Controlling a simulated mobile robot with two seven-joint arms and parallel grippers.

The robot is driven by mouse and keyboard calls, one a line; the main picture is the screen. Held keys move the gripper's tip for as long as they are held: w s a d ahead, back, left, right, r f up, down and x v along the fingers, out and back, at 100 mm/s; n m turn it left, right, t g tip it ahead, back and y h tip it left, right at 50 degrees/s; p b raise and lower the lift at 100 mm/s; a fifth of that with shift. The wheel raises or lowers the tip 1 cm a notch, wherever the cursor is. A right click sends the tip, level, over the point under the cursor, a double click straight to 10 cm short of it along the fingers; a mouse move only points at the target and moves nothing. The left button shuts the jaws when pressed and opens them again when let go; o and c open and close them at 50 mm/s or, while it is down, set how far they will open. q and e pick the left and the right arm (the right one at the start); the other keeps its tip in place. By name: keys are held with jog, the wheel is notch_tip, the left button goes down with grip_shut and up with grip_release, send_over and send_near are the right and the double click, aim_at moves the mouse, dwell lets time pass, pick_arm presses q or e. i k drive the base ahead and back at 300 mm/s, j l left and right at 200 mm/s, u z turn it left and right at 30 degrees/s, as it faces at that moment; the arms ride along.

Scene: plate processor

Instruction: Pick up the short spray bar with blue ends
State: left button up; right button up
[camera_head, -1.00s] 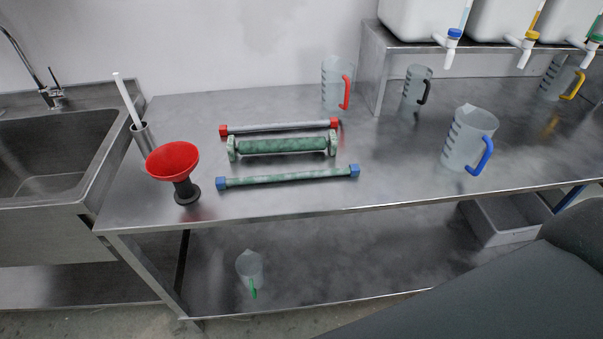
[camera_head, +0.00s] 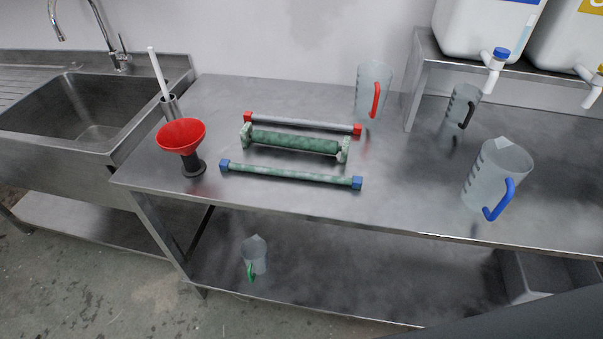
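The spray bar with blue ends (camera_head: 290,174) lies on the steel table (camera_head: 420,205), closest to its front edge of the three bars. It is a thin green mottled rod with a blue block at each end. Just behind it lies a thicker green roller (camera_head: 295,142) with pale green end pieces. Behind that lies a grey bar with red ends (camera_head: 300,124). Neither of my grippers is in view.
A red funnel (camera_head: 181,135) on a dark stand is left of the bars. A clear jug with red handle (camera_head: 372,92) and one with blue handle (camera_head: 497,178) stand to the right. A sink (camera_head: 85,110) is at left. Table front is clear.

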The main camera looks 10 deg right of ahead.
aim_at(225, 165)
jog(key=l+u, duration=0.25)
jog(key=l, duration=0.7)
jog(key=l+u, duration=0.1)
jog(key=l, duration=0.95)
